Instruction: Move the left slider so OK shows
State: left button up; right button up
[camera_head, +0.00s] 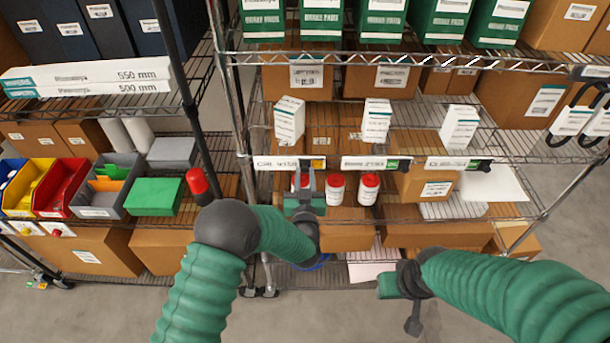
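The left slider (290,163) is a white label strip on the shelf's front edge, with a small yellow patch at its right end. Its small print is too blurred to read with certainty. The middle slider (365,163) and the right slider (445,164) show green patches instead. My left gripper (306,178) points up at the left slider, just below or against its right half; contact cannot be told. Its finger gap is too small to judge. My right gripper (394,287) is low, in front of the rack and away from the sliders; its fingers are unclear.
White boxes (289,120) stand on the shelf above the sliders. Red-capped white bottles (368,188) stand below, close to my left gripper. A brown carton (425,180) sits to their right. A wire shelf with green boxes (380,18) is above. Bare floor (575,210) lies right.

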pick_arm(q)
grip_shut()
jog(key=shift+d+f, duration=0.1)
dwell(1.0)
